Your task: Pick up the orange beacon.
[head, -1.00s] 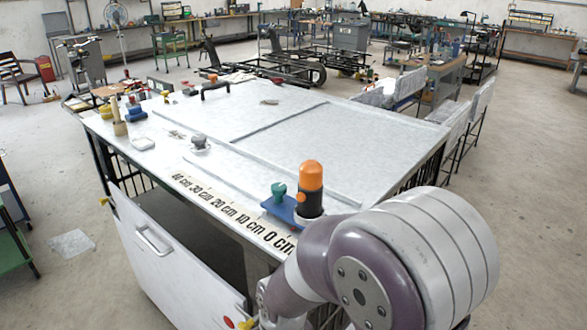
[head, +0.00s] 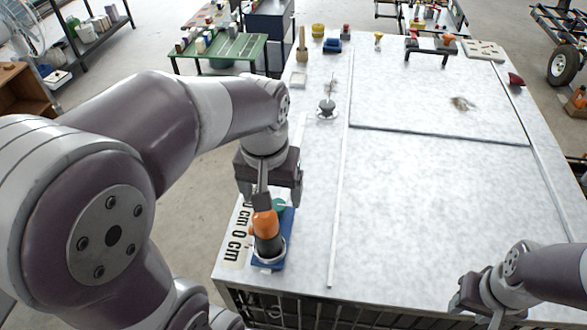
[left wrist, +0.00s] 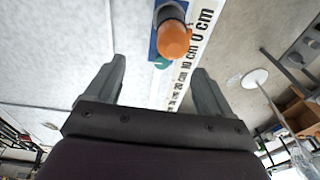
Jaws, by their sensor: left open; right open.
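The orange beacon (head: 266,222) stands upright on a black base at the table's near left corner, on a blue plate (head: 286,222). A green knob (head: 279,205) sits beside it, partly hidden. My left gripper (head: 268,198) is just beyond the beacon in the head view, with its fingers apart and nothing between them that I can make out. In the left wrist view the beacon (left wrist: 174,40) lies ahead of the open fingertips (left wrist: 160,68), nearer the right finger, apart from both. My right gripper (head: 468,306) is at the lower right, over the table's near right part, open and empty.
The white table (head: 430,200) is mostly clear in the middle, with thin raised strips. A grey knob (head: 327,108) stands beyond my left gripper. Several small items and a black handle (head: 430,46) sit at the far edge. A printed centimetre scale (head: 236,235) runs along the left edge.

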